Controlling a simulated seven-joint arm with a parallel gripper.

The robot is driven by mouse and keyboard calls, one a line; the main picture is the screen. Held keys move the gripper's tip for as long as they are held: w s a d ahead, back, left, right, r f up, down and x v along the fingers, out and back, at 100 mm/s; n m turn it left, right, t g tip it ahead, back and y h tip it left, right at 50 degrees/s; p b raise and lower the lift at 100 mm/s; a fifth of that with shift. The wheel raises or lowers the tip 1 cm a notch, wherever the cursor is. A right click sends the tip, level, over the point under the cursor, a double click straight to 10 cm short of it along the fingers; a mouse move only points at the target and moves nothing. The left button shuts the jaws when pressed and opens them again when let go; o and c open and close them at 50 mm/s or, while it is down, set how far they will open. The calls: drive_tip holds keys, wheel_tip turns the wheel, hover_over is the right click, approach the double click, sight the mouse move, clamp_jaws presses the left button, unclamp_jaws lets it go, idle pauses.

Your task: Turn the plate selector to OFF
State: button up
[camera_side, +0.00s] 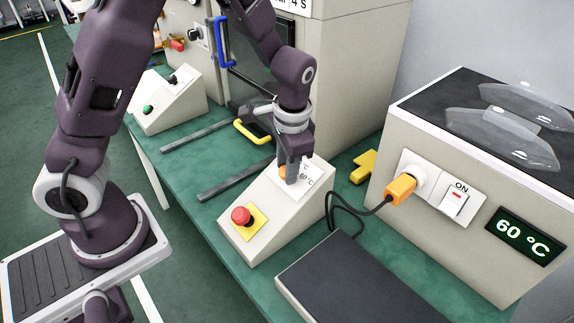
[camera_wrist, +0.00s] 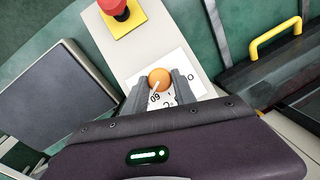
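The plate selector is a round orange knob (camera_wrist: 159,80) on a white label on the sloped control box (camera_side: 262,222). Its white pointer mark points down-left in the wrist view, toward the printed "60 °C"; an "O" mark shows on the label to the right. In the side view the knob (camera_side: 283,172) is partly hidden by my gripper (camera_side: 291,172). My gripper points down at the knob, and in the wrist view its two fingers (camera_wrist: 159,84) stand on either side of it, very close. I cannot tell whether they touch it.
A red emergency button (camera_side: 241,215) on a yellow plate sits lower on the same box. A dark flat plate (camera_side: 350,285) lies in front. At right a bath with a "60 °C" display (camera_side: 524,236) has an orange plug (camera_side: 401,187) and a switch marked ON. A yellow handle (camera_side: 252,132) is nearby.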

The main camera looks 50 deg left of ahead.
clamp_jaws()
drive_tip(key=n+h, duration=0.1)
drive_tip(key=n, duration=0.1)
drive_tip(key=n+h, duration=0.1)
drive_tip(key=n, duration=0.3)
drive_tip(key=shift+a+h, duration=0.35)
drive_tip(key=shift+h, duration=0.05)
drive_tip(key=n+h, duration=0.1)
drive_tip(key=n, duration=0.3)
drive_tip(key=shift+a+t+h, duration=0.15)
drive_tip(key=shift+t+h, duration=0.25)
drive_tip(key=n+t+h, duration=0.1)
drive_tip(key=n, duration=0.2)
drive_tip(key=shift+s+a, duration=0.1)
drive_tip(key=shift+s, duration=0.05)
drive_tip(key=n, duration=0.2)
drive_tip(key=n+t+h, duration=0.1)
drive_tip(key=n, duration=0.1)
drive_tip(key=shift+s+f+n+t, duration=0.15)
drive_tip(key=shift+n+t, duration=0.15)
drive_tip(key=shift+s+n+t, duration=0.15)
drive_tip(key=shift+n+t, duration=0.95)
drive_tip(key=shift+n, duration=1.2)
